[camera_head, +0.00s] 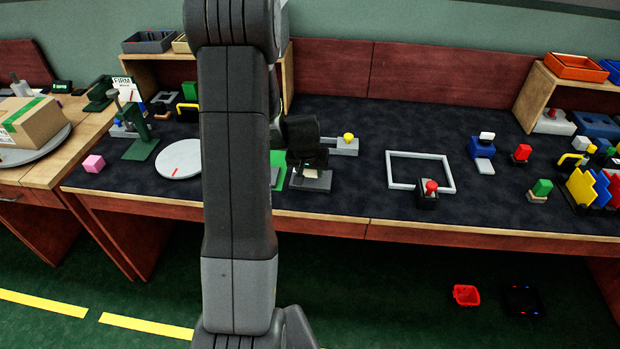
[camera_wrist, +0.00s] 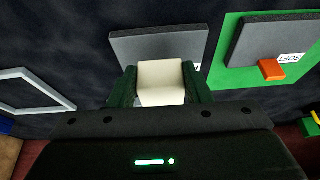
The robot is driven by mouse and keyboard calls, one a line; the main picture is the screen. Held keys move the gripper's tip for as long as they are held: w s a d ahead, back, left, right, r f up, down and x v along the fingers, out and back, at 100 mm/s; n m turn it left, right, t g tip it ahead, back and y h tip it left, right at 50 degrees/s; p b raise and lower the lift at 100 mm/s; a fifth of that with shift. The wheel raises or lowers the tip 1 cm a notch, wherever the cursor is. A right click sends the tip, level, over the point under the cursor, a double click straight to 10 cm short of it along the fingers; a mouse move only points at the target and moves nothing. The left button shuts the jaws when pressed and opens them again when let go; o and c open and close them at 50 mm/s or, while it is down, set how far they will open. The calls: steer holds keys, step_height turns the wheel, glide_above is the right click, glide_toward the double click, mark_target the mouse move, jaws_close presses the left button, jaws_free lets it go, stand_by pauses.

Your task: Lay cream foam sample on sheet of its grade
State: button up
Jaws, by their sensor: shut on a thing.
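My gripper (camera_wrist: 161,88) is shut on the cream foam sample (camera_wrist: 161,76), a pale block between its two green fingers. In the head view my gripper (camera_head: 308,163) is over a grey slab (camera_head: 318,183), and a small bit of the cream sample (camera_head: 311,173) shows below it. The grey slab also lies just beyond the sample in the wrist view (camera_wrist: 190,43). I cannot tell whether the sample touches it. A green sheet (camera_wrist: 222,76) carries another grey slab with an orange block (camera_wrist: 271,70) and a label that seems to read SOFT (camera_wrist: 290,58).
My arm hides part of the bench. A white square frame (camera_head: 388,170) and a red-knobbed block (camera_head: 430,192) stand to the right. A white round plate (camera_head: 180,158), a pink cube (camera_head: 93,163) and a sign reading FIRM (camera_head: 123,83) are to the left. Dark bench top lies between.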

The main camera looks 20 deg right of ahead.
mark_target(310, 184)
steer(key=shift+f, duration=1.7)
steer(key=shift+f, duration=0.15)
steer(key=o, duration=1)
steer(key=shift+r, duration=0.3)
steer(key=v, duration=1.1)
steer(key=shift+s+a+r, duration=0.1)
steer(key=shift+s+r, duration=0.05)
steer(key=shift+r, duration=0.2)
